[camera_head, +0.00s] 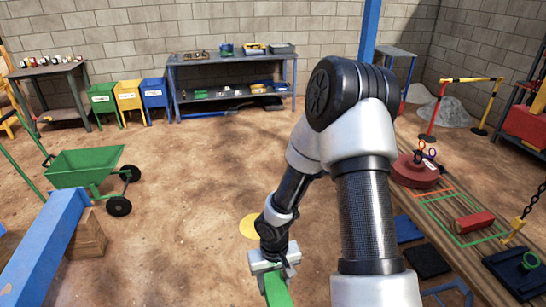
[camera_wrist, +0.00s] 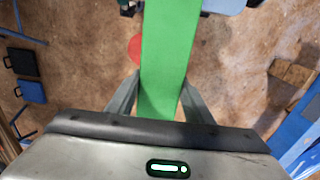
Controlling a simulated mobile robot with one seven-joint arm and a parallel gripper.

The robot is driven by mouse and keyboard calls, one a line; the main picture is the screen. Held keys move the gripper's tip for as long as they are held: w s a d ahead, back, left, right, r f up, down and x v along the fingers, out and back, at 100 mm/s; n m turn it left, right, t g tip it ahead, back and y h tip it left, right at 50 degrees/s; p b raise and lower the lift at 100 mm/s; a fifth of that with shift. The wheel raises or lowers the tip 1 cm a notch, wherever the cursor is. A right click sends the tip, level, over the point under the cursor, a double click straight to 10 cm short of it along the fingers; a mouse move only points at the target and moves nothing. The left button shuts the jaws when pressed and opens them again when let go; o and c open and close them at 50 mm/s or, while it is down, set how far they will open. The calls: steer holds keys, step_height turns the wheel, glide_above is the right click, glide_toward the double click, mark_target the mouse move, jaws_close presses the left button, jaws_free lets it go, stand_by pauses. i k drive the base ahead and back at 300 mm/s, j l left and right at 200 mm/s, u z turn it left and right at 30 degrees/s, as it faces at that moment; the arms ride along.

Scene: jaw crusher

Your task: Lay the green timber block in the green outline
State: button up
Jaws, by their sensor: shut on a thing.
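My gripper (camera_head: 275,268) is shut on the green timber block (camera_head: 277,292), low in the middle of the head view. In the wrist view the block (camera_wrist: 167,55) runs lengthwise up the picture between the two fingers of my gripper (camera_wrist: 160,100). Its far end is cut off by the top edge. The green outline (camera_head: 485,239) is on the planked strip at the right of the head view, well to the right of my gripper. A red block (camera_head: 475,222) lies at the outline; I cannot tell whether it is fully inside.
A round red base (camera_head: 416,172) stands behind the outline. Black and blue pads (camera_head: 428,262) lie in front of it, and a chain hook (camera_head: 513,232) hangs at right. A green wheelbarrow (camera_head: 84,167) and a blue beam (camera_head: 45,245) are at left. Open dirt floor lies between.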

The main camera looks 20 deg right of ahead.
mark_target(453, 209)
steer(key=i+z, duration=0.35)
steer(key=i, duration=0.2)
steer(key=i+j+z, duration=0.2)
steer(key=i+z, duration=0.15)
steer(key=i, duration=0.2)
steer(key=i+l+z, duration=0.15)
steer(key=i+z, duration=0.2)
steer(key=i, duration=0.7)
steer(key=i+l+u, duration=0.15)
steer(key=u, duration=1.25)
steer(key=l+u, duration=0.15)
steer(key=u, duration=0.75)
steer(key=l+u, duration=0.15)
steer(key=u, duration=0.75)
steer(key=l+u, duration=0.15)
steer(key=u, duration=0.75)
steer(key=k+u, duration=0.15)
steer(key=u, duration=0.75)
steer(key=k+u, duration=0.1)
steer(key=u, duration=0.8)
steer(key=k+j+u, duration=0.1)
steer(key=u, duration=0.8)
steer(key=j+u, duration=0.1)
steer(key=u, duration=0.8)
steer(key=j+u, duration=0.2)
steer(key=u, duration=0.7)
